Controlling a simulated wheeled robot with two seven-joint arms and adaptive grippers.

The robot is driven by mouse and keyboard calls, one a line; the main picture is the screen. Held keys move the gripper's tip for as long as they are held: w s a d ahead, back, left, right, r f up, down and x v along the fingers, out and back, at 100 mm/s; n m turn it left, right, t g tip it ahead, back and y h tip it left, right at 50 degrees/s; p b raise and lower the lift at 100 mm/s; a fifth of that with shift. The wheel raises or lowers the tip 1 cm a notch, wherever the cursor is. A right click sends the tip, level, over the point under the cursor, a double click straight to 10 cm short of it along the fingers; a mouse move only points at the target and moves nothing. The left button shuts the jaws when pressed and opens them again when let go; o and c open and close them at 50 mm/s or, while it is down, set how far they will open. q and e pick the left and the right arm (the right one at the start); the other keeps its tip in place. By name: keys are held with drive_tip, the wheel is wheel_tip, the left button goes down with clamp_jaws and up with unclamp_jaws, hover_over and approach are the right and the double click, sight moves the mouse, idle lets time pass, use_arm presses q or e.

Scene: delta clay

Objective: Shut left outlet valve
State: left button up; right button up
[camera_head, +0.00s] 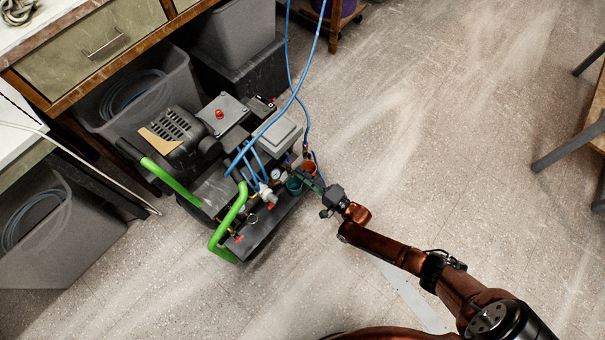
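A portable compressor (216,185) with green tube handles (228,222) stands on the floor left of centre. Its front side carries a pressure gauge (276,174), small fittings, and a small red part (239,238) near the lower green handle. Blue hoses (284,110) run up from this side. Which fitting is the left outlet valve is unclear. My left gripper is not in view.
Grey plastic bins (140,88) and a wooden bench with drawers (85,50) stand behind and left of the compressor. A wooden table with dark metal legs (568,151) is at the right edge. The floor (430,110) between is clear.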

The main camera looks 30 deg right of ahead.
drive_tip(key=v, duration=1.1)
drive_tip(key=shift+s, duration=0.25)
drive_tip(key=shift+d, duration=0.1)
